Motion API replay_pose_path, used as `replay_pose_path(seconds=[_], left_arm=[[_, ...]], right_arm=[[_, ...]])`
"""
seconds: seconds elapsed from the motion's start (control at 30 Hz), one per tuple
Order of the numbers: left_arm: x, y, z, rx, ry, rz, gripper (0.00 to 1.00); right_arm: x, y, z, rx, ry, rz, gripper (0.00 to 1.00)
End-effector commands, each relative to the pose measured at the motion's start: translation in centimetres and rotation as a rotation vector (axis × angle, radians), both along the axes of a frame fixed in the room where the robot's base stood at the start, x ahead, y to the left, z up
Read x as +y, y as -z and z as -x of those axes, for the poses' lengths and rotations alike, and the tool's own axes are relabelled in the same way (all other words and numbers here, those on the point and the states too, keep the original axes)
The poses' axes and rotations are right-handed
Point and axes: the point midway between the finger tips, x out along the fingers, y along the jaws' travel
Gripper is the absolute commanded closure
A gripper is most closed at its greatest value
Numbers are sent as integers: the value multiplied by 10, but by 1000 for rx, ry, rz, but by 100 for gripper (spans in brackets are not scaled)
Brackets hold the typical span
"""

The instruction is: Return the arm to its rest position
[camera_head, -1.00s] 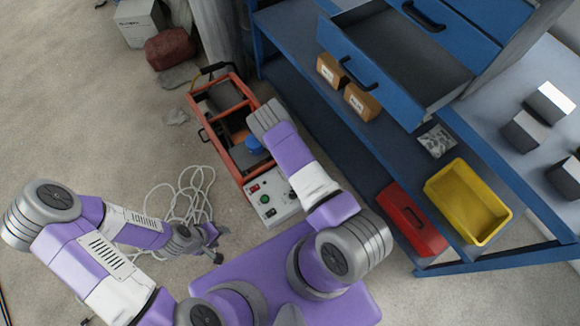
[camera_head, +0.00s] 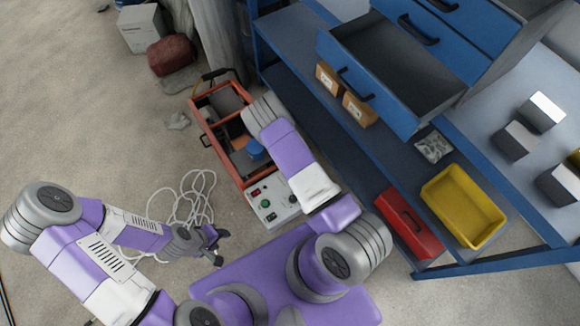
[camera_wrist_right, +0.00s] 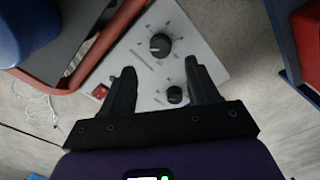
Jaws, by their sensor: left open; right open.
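My left arm comes in from the left, bent, with its left gripper (camera_head: 214,246) low over the floor near the white cable; its jaws are open and empty. My right arm (camera_head: 290,155) reaches up over the orange-framed machine, and its gripper is hidden beneath the arm in the head view. In the right wrist view my right gripper (camera_wrist_right: 162,82) is open, with nothing between its two black fingers. Beyond the fingers is a pale control panel (camera_wrist_right: 205,45) with black knobs; it also shows in the head view (camera_head: 272,205).
The orange-framed machine (camera_head: 217,150) stands close to my right arm. A blue workbench (camera_head: 300,90) with an open drawer (camera_head: 395,70) is at right, its shelf holding cartons (camera_head: 358,108), a red box (camera_head: 408,222) and a yellow bin (camera_head: 463,205). Loose white cable (camera_head: 190,200) lies on the floor.

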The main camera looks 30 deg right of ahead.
Motion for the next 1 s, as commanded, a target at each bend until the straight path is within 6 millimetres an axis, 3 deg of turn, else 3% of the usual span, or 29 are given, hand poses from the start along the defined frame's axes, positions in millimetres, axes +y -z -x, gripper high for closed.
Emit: replay_pose_path(seconds=[0.67, 0.83, 1.0], left_arm=[[0, -1, 0, 0, 0, 0, 51], [0, -5, 0, 0, 0, 0, 51], [0, -11, 0, 0, 0, 0, 51]], right_arm=[[1, -4, 1, 0, 16, -4, 40], [19, -7, 18, 4, 274, -82, 40], [57, -22, 45, 43, 824, -219, 40]])
